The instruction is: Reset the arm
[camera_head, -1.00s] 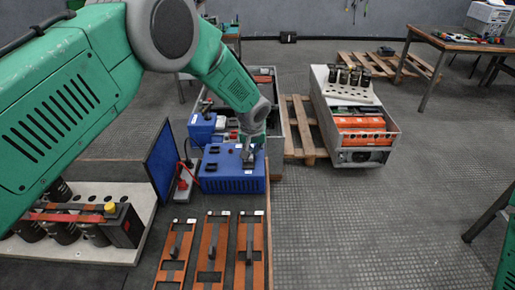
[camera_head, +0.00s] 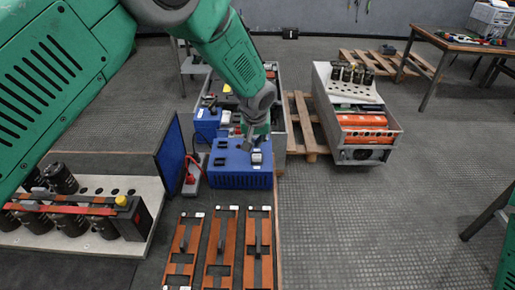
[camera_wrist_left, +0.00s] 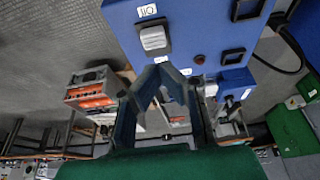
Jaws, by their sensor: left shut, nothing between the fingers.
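My left gripper (camera_head: 252,145) hangs from the green arm, just above the top of a blue box (camera_head: 240,178), near a small light-coloured rocker switch (camera_head: 257,157). Its fingers are shut and empty. In the left wrist view the fingertips (camera_wrist_left: 162,70) meet beside the blue box face (camera_wrist_left: 195,30), close to the light switch (camera_wrist_left: 153,37) labelled "Q11" or similar. Black switches (camera_wrist_left: 245,8) sit elsewhere on that face. Whether the fingertips touch the box cannot be told. The right gripper is not in view.
Three brown panels with handles (camera_head: 223,250) lie in front of the blue box. A white rack with black capacitors (camera_head: 150,190) stands at left, beside a blue upright panel (camera_head: 170,155). A metal cabinet with orange parts (camera_head: 362,150) and pallets (camera_head: 305,125) stand right.

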